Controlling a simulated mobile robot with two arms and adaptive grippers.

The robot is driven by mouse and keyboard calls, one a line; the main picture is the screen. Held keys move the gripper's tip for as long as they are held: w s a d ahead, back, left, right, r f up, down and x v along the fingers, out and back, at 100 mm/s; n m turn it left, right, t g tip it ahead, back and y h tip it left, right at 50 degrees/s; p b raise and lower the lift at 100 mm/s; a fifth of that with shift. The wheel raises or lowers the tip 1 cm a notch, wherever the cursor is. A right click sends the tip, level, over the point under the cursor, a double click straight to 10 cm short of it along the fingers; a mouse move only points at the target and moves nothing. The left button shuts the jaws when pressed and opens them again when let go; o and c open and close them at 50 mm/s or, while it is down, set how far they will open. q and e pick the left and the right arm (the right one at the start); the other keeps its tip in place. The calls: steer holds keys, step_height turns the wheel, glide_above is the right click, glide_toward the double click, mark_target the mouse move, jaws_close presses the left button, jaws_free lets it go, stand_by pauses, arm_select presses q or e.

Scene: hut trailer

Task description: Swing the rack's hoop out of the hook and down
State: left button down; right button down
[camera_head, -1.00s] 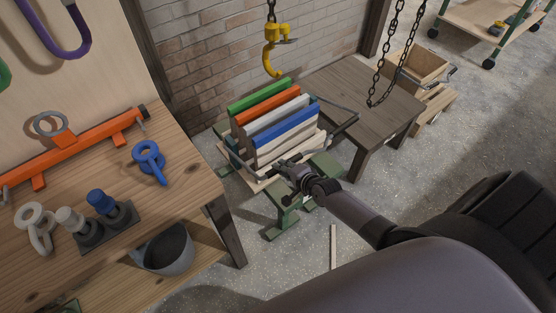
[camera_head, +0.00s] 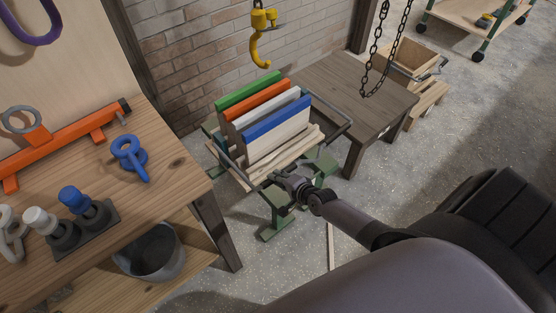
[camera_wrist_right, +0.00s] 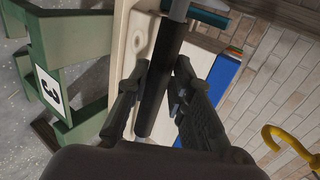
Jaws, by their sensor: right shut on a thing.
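The rack (camera_head: 297,152) is a pale wooden tray holding upright boards with green, orange, white and blue top edges. Its grey metal hoop (camera_head: 341,132) slants low around the tray, its crossbar on the near side. My right gripper (camera_head: 272,180) is shut on the hoop's crossbar. In the right wrist view, my right gripper's fingers (camera_wrist_right: 158,88) lie on both sides of the hoop's dark round grip (camera_wrist_right: 161,85). The yellow hook (camera_head: 261,45) hangs above and behind the rack, empty and apart from the hoop. It also shows in the right wrist view (camera_wrist_right: 290,145). My left gripper is out of view.
The rack sits on a green stand (camera_head: 278,214). A dark wooden table (camera_head: 350,85) and hanging chains (camera_head: 378,60) are to its right. A workbench (camera_head: 165,165) with a blue shackle (camera_head: 130,157) is at left. A brick wall is behind. Grey floor is open at right.

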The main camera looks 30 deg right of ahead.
steer(key=c, duration=1.4)
jaws_free()
steer(key=shift+c, duration=0.2)
steer(key=shift+s, duration=0.1)
steer(key=v, duration=1.2)
steer(key=s+a+f+n+g+h+p, duration=0.1)
steer(key=s+f+n+g, duration=0.2)
steer(key=s+f+n, duration=0.5)
steer(key=s+a+f+n+g+p, duration=0.1)
steer(key=s+f+g+p, duration=0.15)
steer(key=s+f, duration=0.7)
steer(key=s+a+f+n+g, duration=0.2)
steer(key=s+f+n, duration=0.3)
steer(key=s, duration=0.3)
steer(key=s+a+f+n+g+p, duration=0.1)
steer(key=s+a+f+n+g, duration=0.2)
steer(key=s+f+n, duration=0.2)
steer(key=s, duration=0.3)
steer(key=shift+a+f+h, duration=0.3)
steer(key=shift+a, duration=0.05)
